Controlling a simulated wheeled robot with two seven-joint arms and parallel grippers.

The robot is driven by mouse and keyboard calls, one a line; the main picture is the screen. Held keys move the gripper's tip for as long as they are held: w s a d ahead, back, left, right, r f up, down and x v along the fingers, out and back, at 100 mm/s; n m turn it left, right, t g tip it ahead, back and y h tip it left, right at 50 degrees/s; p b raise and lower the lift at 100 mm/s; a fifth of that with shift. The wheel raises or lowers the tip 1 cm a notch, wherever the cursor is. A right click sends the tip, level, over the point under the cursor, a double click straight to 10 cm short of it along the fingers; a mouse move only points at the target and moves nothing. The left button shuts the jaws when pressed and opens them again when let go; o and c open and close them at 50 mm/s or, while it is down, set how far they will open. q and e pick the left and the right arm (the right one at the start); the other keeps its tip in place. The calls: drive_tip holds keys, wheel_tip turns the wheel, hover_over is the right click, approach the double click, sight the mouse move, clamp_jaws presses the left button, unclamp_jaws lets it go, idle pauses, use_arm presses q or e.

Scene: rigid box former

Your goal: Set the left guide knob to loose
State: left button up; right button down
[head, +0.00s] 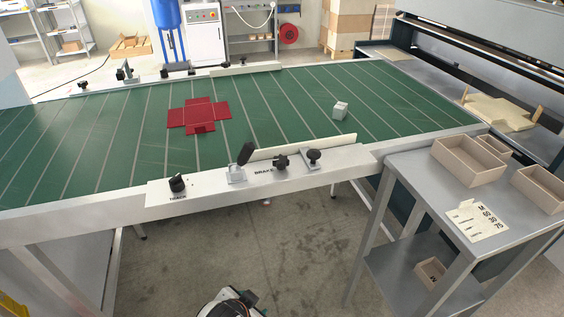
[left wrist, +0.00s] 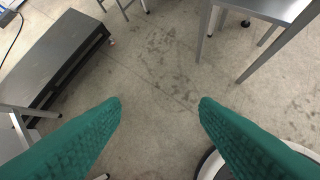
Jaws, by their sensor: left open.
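A black knob (head: 281,162) with lobes sits on the near side rail, right of the word BRAKE. A second black knob (head: 313,156) stands beside it on a small bracket by the cream guide bar (head: 300,147). A dial knob (head: 177,183) is at the rail's left end. On the far rail, more black knobs or clamps (head: 125,72) are small. I cannot tell which knob is the left guide knob or whether it is loose. My left gripper (left wrist: 160,102) is open and empty above bare floor, away from any knob. My right gripper is not in view.
A black lever (head: 245,153) stands upright near the knobs. The green belt (head: 100,140) carries a red flat blank (head: 199,116) and a pale block (head: 340,110). A side table (head: 425,182) with open boxes (head: 470,160) stands at right.

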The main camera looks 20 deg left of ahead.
use_arm(q)
drive_tip(key=w+d+r+m+t+h, duration=0.2)
drive_tip(key=w+d+r+m+t, duration=0.3)
drive_tip(key=r, duration=0.4)
drive_tip(key=w+d+r+m+t+h+b, duration=0.1)
drive_tip(key=w+d+r+m+t+h, duration=0.15)
drive_tip(key=w+r, duration=0.55)
drive_tip(key=w+d+r+m+t+h, duration=0.1)
drive_tip(key=w+d+r+m+t, duration=0.35)
drive_tip(key=r, duration=0.55)
drive_tip(key=s+d+r+m+g+h, duration=0.2)
drive_tip(key=d+r+m+g+h, duration=1)
drive_tip(key=m, duration=1)
drive_tip(key=r+m+g+y, duration=0.2)
drive_tip(key=m+g+y, duration=0.5)
drive_tip(key=m+y, duration=1.3)
hover_over(281, 159)
drive_tip(key=m+h, duration=0.2)
wheel_tip(281, 159, down, 12)
